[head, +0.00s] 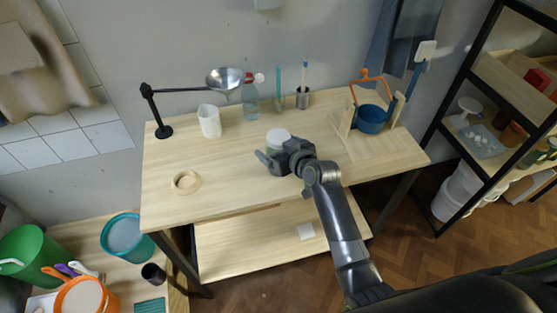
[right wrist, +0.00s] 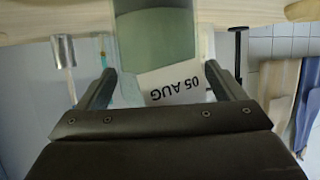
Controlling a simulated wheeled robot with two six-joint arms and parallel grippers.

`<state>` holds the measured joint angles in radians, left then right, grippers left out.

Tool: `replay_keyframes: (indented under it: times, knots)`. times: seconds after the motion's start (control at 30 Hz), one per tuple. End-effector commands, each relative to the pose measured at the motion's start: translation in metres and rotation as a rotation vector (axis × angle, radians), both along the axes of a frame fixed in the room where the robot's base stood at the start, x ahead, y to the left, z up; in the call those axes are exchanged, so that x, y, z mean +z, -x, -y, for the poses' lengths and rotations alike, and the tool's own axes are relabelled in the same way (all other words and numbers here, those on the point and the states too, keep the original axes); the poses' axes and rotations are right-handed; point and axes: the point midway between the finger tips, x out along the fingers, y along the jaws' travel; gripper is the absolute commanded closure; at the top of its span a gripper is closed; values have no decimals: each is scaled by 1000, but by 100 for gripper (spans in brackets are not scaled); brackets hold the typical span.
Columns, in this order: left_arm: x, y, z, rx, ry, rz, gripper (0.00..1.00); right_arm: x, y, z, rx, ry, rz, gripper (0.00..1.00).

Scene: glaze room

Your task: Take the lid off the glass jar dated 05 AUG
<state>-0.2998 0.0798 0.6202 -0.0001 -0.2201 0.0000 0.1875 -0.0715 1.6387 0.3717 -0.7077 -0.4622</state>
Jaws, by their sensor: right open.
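The glass jar (head: 278,140) stands on the wooden table in the head view, partly behind my right gripper. A pale, whitish lid appears to be on its top. In the right wrist view, which looks upside down, the jar (right wrist: 158,38) holds something greenish and bears a white label (right wrist: 173,84) reading 05 AUG. My right gripper (head: 274,160) is at the near side of the jar with its fingers open. In the wrist view its fingers (right wrist: 160,72) are on either side of the jar, with gaps visible. The lid cannot be made out there. My left gripper is not in view.
A wooden ring (head: 186,182) lies at the table's left. A white jug (head: 209,121), a lamp (head: 165,130), a bottle (head: 251,101) and a metal cup (head: 303,99) stand behind. A blue pot (head: 371,119) sits right. The table's front left is clear.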

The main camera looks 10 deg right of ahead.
Motion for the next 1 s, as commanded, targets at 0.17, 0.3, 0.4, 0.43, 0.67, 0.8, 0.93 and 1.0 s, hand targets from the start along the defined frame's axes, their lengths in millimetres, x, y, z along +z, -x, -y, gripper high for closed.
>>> replay_keyframes:
  times: [0.17, 0.3, 0.4, 0.43, 0.67, 0.8, 0.93, 1.0]
  knots:
    - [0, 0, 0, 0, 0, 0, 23, 0, 0, 0, 0, 0, 0, 30]
    - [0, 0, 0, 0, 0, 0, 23, 0, 0, 0, 0, 0, 0, 49]
    - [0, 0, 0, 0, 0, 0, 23, 0, 0, 0, 0, 0, 0, 62]
    - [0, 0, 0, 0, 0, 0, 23, 0, 0, 0, 0, 0, 0, 66]
    - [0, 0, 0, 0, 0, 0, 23, 0, 0, 0, 0, 0, -1, 96]
    - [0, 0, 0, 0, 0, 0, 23, 3, 0, 0, -1, 0, 5, 100]
    - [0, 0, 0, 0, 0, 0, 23, 3, 0, 0, -1, 0, 5, 100]
    - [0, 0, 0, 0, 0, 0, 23, 5, -1, 0, 0, -2, 7, 100]
